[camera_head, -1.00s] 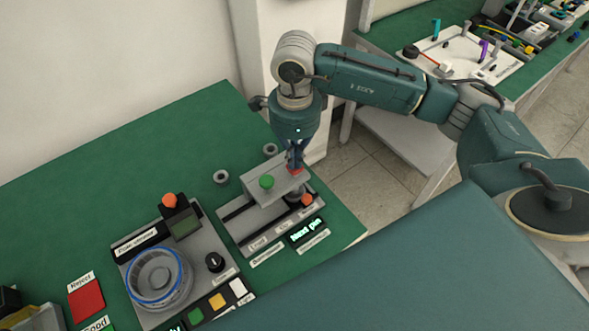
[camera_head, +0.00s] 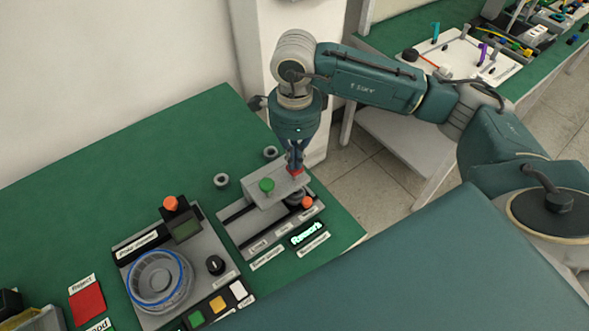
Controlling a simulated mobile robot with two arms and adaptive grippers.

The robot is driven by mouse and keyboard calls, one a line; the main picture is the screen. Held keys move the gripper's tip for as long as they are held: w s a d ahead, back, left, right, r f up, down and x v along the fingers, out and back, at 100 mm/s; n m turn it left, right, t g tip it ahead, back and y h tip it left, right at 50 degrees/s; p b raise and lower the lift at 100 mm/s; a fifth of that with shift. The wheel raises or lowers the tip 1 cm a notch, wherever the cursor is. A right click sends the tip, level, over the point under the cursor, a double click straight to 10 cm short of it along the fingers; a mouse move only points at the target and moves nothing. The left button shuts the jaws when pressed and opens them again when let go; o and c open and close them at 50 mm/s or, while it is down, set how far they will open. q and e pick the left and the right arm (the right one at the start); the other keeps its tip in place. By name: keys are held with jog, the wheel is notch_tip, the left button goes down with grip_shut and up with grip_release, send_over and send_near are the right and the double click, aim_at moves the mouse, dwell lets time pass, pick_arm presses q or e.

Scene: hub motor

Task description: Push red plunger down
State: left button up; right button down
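The red plunger (camera_head: 296,172) stands on top of the grey press block (camera_head: 276,189), at its right end, with only part of its red top showing. My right gripper (camera_head: 295,165) points straight down and its fingertips are at the plunger, seemingly touching its top. The fingers look close together; whether they are closed on anything is too small to tell. The lit label (camera_head: 308,232) at the front of the press appears to read "Rework". My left gripper is not in view.
Left of the press is a tester with a round hub motor (camera_head: 160,280), an orange knob (camera_head: 170,203) and coloured buttons. Two small grey rings (camera_head: 221,180) lie behind the press. A red reject pad (camera_head: 87,301) is at the lower left. The green table's back left is clear.

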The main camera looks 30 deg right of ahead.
jog(key=shift+r+p, duration=1.6)
jog(key=shift+r, duration=1.9)
jog(key=shift+f, duration=0.1)
